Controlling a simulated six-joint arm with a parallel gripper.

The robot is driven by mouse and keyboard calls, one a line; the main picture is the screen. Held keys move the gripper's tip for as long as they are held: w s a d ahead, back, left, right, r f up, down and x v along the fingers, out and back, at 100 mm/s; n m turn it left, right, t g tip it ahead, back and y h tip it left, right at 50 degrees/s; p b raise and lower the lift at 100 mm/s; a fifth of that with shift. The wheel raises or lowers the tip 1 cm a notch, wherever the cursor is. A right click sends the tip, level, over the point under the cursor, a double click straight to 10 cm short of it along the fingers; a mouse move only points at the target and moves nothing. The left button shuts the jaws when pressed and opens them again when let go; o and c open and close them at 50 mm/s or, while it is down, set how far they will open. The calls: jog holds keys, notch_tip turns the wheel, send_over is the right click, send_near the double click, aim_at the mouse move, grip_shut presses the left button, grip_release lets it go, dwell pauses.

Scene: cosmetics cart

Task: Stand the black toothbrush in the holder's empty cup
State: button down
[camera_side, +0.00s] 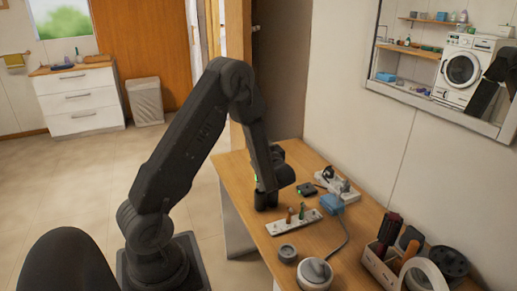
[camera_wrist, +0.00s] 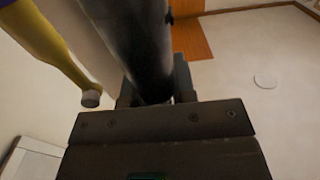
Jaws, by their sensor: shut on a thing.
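My gripper (camera_side: 266,201) is low over the wooden cart top, just behind and left of the toothbrush holder. In the wrist view my gripper (camera_wrist: 153,92) is shut on a thick dark shaft, which I take to be the black toothbrush (camera_wrist: 140,45); it runs up out of the picture. In the side view the toothbrush cannot be told apart from the dark gripper. The holder (camera_side: 279,229) is a pale, low strip. An orange-brown brush (camera_side: 290,215) and a green brush (camera_side: 302,211) stand in it. Its empty cup is too small to make out.
A blue box (camera_side: 332,204) and a white power strip (camera_side: 338,188) lie behind the holder. A grey puck (camera_side: 287,253) and a white round device (camera_side: 314,272) are in front. A caddy (camera_side: 378,268) with brushes stands at right. A yellow-purple thing (camera_wrist: 50,45) shows in the wrist view.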

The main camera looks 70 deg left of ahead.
notch_tip(320, 180, down, 8)
dwell(3.0)
jog(key=c, duration=0.9)
grip_release()
jog(key=shift+o, duration=0.2)
jog(key=d, duration=1.4)
jog(key=shift+a, duration=0.1)
